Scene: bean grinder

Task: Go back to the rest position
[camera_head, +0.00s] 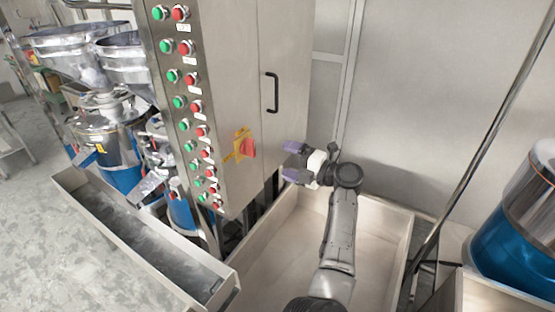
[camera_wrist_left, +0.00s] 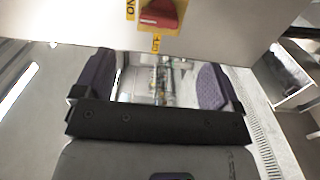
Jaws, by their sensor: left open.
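My left gripper (camera_head: 290,162) is in front of the grey control cabinet (camera_head: 222,75), a little to the right of its red rotary switch (camera_head: 248,148) on a yellow plate. Its fingers have purple pads and point at the cabinet side. In the left wrist view the two fingers (camera_wrist_left: 156,85) stand apart with nothing between them. The red switch (camera_wrist_left: 160,12) shows above them, with "ON" lettering on the yellow plate. The gripper looks apart from the switch. My right gripper is not in view.
Rows of green and red buttons (camera_head: 187,48) line the cabinet's edge. A black door handle (camera_head: 273,92) is above the gripper. A large open bin (camera_head: 400,232) lies below my arm. Steel grinders with blue bases (camera_head: 122,178) stand left; a blue and steel drum (camera_head: 520,245) stands right.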

